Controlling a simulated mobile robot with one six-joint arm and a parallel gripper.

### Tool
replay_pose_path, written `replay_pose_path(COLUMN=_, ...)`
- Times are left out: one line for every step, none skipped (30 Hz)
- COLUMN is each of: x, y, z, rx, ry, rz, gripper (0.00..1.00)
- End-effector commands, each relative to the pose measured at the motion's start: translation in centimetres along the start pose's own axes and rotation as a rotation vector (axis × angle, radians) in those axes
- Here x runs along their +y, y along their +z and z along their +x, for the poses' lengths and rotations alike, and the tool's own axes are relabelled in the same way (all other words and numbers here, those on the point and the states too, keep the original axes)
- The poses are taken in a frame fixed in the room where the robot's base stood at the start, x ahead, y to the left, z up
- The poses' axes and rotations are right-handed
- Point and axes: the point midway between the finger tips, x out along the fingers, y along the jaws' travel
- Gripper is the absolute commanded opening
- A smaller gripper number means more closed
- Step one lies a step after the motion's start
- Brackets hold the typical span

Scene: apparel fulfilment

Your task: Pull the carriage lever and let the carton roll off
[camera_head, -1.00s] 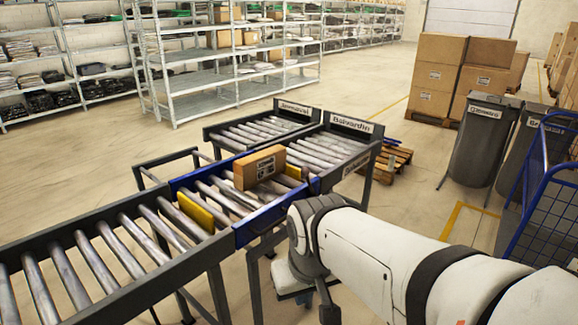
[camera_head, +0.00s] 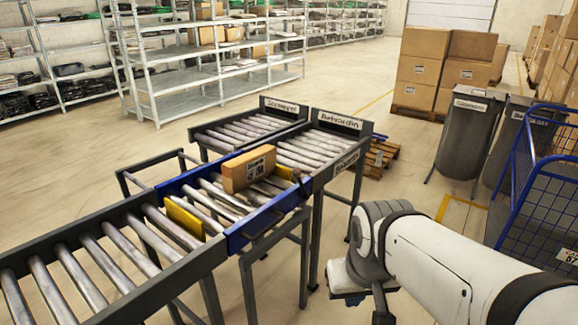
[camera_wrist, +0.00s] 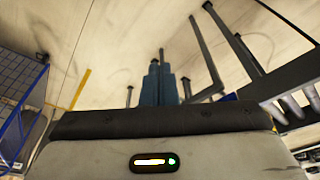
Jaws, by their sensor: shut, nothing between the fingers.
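The carton (camera_head: 248,169), brown with a printed label, sits on the rollers of the blue-framed carriage (camera_head: 262,220). A dark knob (camera_head: 297,175), probably the lever's, stands at the carriage's right end. My gripper (camera_head: 352,298) hangs right of the carriage, lower than its rollers and apart from it. In the wrist view, its blue fingers (camera_wrist: 160,84) are together with nothing between them. The lever cannot be made out in the wrist view.
Two outfeed lanes lie beyond the carriage, signed Zornevel (camera_head: 286,107) and Bolvardin (camera_head: 337,120). A roller conveyor (camera_head: 90,262) joins from the near left. Dark bins (camera_head: 468,138) and a blue wire cage (camera_head: 545,190) stand right. Open floor lies between.

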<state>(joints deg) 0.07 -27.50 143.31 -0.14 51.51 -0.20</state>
Motion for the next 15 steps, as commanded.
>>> replay_pose_path(x=0.0, y=0.0, z=0.0, rx=0.0, ry=0.0, rz=0.0, gripper=0.0)
replay_pose_path(x=0.0, y=0.0, z=0.0, rx=0.0, ry=0.0, rz=0.0, gripper=0.0)
replay_pose_path(x=0.0, y=0.0, z=0.0, rx=0.0, ry=0.0, rz=0.0, gripper=0.0)
replay_pose_path(x=0.0, y=0.0, z=0.0, rx=0.0, ry=0.0, rz=0.0, gripper=0.02)
replay_pose_path(x=0.0, y=-0.1, z=0.0, rx=0.001, ry=0.0, rz=0.0, gripper=0.04)
replay_pose_path(x=0.0, y=-0.3, z=0.1, rx=0.005, ry=0.001, rz=0.0, gripper=0.07)
replay_pose_path(x=0.1, y=-0.7, z=0.3, rx=0.013, ry=0.003, rz=0.0, gripper=0.1)
replay_pose_path(x=0.2, y=-1.2, z=0.5, rx=0.025, ry=0.006, rz=0.0, gripper=0.12)
replay_pose_path(x=0.3, y=-2.3, z=0.9, rx=0.047, ry=0.012, rz=0.0, gripper=0.16)
replay_pose_path(x=0.4, y=-3.4, z=1.2, rx=0.069, ry=0.017, rz=-0.001, gripper=0.18)
replay_pose_path(x=0.6, y=-4.7, z=1.7, rx=0.097, ry=0.024, rz=-0.003, gripper=0.2)
replay_pose_path(x=0.8, y=-6.8, z=2.3, rx=0.142, ry=0.033, rz=-0.006, gripper=0.24)
replay_pose_path(x=1.1, y=-8.6, z=2.9, rx=0.178, ry=0.041, rz=-0.009, gripper=0.26)
replay_pose_path(x=1.2, y=-10.5, z=3.4, rx=0.22, ry=0.048, rz=-0.014, gripper=0.29)
replay_pose_path(x=1.5, y=-13.2, z=4.2, rx=0.278, ry=0.057, rz=-0.019, gripper=0.32)
